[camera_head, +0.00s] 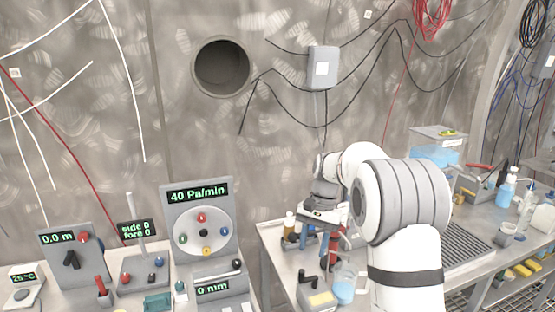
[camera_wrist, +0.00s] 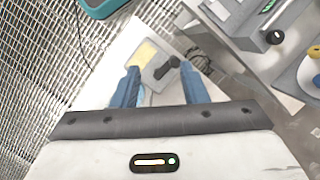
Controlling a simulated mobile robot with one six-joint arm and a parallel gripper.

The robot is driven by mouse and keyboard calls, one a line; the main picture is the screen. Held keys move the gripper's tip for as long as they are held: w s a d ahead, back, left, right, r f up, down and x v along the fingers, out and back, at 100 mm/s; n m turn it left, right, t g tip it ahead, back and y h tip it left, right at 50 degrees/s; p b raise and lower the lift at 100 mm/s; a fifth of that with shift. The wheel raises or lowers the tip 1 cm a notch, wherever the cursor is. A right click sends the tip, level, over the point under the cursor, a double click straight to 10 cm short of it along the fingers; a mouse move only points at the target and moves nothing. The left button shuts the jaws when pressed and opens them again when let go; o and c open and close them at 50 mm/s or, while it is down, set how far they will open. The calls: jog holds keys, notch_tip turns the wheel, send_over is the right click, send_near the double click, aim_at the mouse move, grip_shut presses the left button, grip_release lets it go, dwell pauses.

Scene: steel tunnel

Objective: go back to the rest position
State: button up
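My gripper (camera_wrist: 160,70) shows in the wrist view with its two blue fingers spread apart and nothing between them. It is open. In the head view my white arm reaches over the right-hand table (camera_head: 283,262), and my gripper (camera_head: 314,238) points down above it, partly hidden among small items. Below the fingers in the wrist view is a small grey box with a yellow top patch and a black lever (camera_wrist: 165,72). It also shows near the table's front in the head view (camera_head: 318,298). The fingers appear apart from it.
A beaker of blue liquid (camera_head: 345,286) stands close to my arm. A clear tank (camera_head: 437,148) and a blue bottle (camera_head: 506,190) stand farther right. At left are a dial panel (camera_head: 200,222) reading "40 Pa/min" and other control boxes. A wall box (camera_head: 322,68) hangs behind.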

jog(key=s+d+r+n+t+h, duration=0.1)
jog(key=s+r, duration=0.2)
jog(key=s, duration=0.4)
jog(key=s+d+r+n+t, duration=0.1)
jog(key=s+d+r+t, duration=0.1)
jog(key=s+r, duration=0.35)
jog(key=s+d+f+n+t, duration=0.1)
jog(key=s+f, duration=0.1)
jog(key=s, duration=0.6)
jog(key=s+f+n+t+h, duration=0.1)
jog(key=s+f+n, duration=0.1)
jog(key=s, duration=0.6)
jog(key=shift+s+d+f+t, duration=0.25)
jog(key=shift+d+f+t, duration=0.05)
jog(key=shift+d+t, duration=0.1)
